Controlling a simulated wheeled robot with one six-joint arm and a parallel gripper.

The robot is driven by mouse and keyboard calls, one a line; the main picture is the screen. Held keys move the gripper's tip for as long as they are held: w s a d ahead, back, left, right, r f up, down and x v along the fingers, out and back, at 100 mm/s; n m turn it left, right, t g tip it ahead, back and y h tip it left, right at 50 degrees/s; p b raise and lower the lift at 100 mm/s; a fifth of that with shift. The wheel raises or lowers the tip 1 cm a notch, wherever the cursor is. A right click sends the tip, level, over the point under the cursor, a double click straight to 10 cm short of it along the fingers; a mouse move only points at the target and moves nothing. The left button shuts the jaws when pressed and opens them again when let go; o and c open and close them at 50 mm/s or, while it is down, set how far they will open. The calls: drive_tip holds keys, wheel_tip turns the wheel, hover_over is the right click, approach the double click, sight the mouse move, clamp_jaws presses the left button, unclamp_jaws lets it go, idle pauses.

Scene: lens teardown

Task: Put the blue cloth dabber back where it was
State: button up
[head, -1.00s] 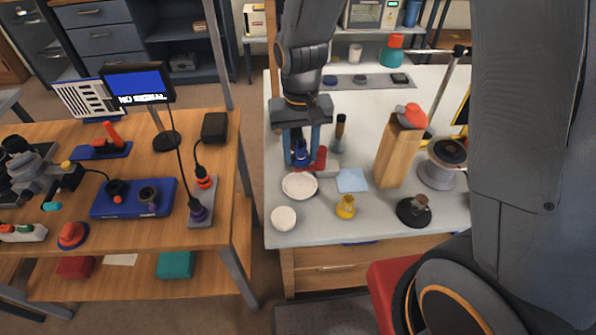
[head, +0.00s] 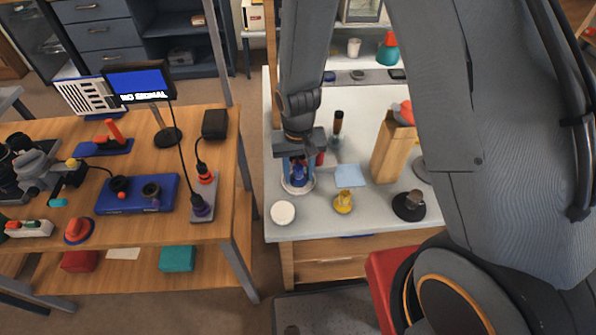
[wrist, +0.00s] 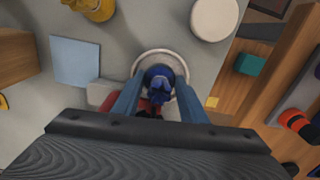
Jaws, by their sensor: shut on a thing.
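The blue cloth dabber (head: 297,174) is held between the fingers of my gripper (head: 298,180), over the white round dish (head: 298,188). In the wrist view the dabber (wrist: 158,82) shows as a dark blue knob between my two blue fingers, with the pale dish (wrist: 146,62) around and behind it. My gripper (wrist: 155,105) is shut on it. I cannot tell whether the dabber's lower end touches the dish.
A white round pad (head: 283,213) stands at the front left of the dish. A light blue cloth (head: 349,176), a yellow bottle (head: 343,202) and a black-based piece (head: 409,206) are to the right.

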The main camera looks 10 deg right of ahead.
sight(300, 168)
drive_tip(key=shift+f, duration=0.1)
drive_tip(key=o, duration=1.1)
wheel_tip(300, 168, up, 12)
drive_tip(key=b, duration=0.2)
drive_tip(key=shift+b, duration=0.35)
drive_tip(key=shift+d+r, duration=0.2)
drive_tip(key=s+d+r, duration=0.2)
drive_tip(key=s+d, duration=0.1)
drive_tip(key=d, duration=0.3)
drive_tip(key=s+d+r+t, duration=0.1)
drive_tip(key=s+d+r, duration=0.1)
drive_tip(key=s+d, duration=0.2)
drive_tip(key=shift+s+d+r+m, duration=0.2)
drive_tip(key=shift+d+r+m, duration=0.1)
drive_tip(key=shift+d, duration=0.75)
